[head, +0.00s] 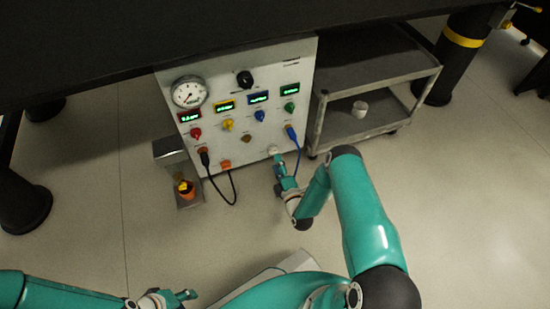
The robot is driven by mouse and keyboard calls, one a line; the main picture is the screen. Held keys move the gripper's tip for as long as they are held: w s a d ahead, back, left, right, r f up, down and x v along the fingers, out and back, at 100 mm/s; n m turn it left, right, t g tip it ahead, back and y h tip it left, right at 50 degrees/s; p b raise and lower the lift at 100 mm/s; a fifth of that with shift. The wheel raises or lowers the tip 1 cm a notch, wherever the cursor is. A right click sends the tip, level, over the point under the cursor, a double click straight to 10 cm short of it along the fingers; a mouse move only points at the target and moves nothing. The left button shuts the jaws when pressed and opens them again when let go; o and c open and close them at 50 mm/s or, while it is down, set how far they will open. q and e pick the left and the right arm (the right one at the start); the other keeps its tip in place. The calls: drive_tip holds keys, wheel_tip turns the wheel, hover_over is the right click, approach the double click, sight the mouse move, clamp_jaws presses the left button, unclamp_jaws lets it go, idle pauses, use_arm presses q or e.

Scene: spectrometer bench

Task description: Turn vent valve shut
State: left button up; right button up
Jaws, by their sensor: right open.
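The white instrument panel (262,62) stands under the dark bench top. It carries a black knob (244,78), several coloured knobs and a small pale fitting (272,150) at its lower right. The labels are too small to read, so I cannot tell for certain which part is the vent valve. My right gripper (278,167) is open just in front of the pale fitting, by the panel's lower right edge. I cannot tell whether it touches the fitting. My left gripper (184,295) is low in the picture, far from the panel; its jaw opening is unclear.
A round gauge (189,92) is at the panel's upper left. A blue cable (298,158) hangs close to my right gripper, and a black cable (229,186) loops below the panel. A grey cart (385,70) stands right of the panel. An orange cup (187,192) sits at left.

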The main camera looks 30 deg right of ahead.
drive_tip(key=v, duration=0.3)
drive_tip(key=shift+s+a, duration=0.1)
drive_tip(key=shift+s, duration=0.15)
